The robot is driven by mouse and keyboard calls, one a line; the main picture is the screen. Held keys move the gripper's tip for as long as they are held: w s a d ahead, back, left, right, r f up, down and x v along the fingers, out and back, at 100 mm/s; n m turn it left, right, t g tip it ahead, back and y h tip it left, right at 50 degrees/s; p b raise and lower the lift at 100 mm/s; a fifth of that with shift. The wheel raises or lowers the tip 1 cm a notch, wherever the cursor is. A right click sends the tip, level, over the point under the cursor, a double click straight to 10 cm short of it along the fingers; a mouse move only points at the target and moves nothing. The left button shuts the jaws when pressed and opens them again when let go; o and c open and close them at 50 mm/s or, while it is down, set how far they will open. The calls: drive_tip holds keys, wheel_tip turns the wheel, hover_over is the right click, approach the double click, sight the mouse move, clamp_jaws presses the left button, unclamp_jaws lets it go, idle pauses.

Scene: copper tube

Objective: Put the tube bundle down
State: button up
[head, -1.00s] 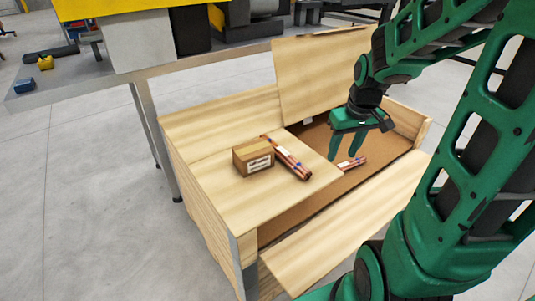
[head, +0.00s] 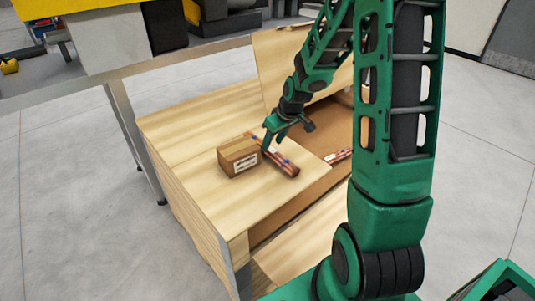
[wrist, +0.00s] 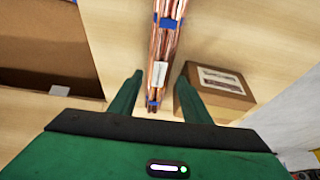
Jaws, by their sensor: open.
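A copper tube bundle (head: 287,166) with blue bands lies on the wooden top of the crate, right of a small cardboard box. In the wrist view the bundle (wrist: 166,45) runs away from me and carries a white label. My gripper (head: 269,149) is at the bundle's far end. It is open, with one finger on each side of the bundle in the wrist view (wrist: 159,76). I cannot tell how far the fingertips are above the top. A second bundle (head: 338,155) lies in the crate's open compartment, partly hidden by my arm.
The cardboard box (head: 239,158) stands close left of the bundle, near my right finger in the wrist view (wrist: 212,92). The wooden crate (head: 190,188) has a raised lid panel (head: 272,62) behind. The wooden top is bare in front of the box.

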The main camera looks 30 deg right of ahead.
sight(269, 152)
drive_tip(key=shift+x, duration=2.8)
drive_tip(key=shift+r, duration=0.1)
clamp_jaws()
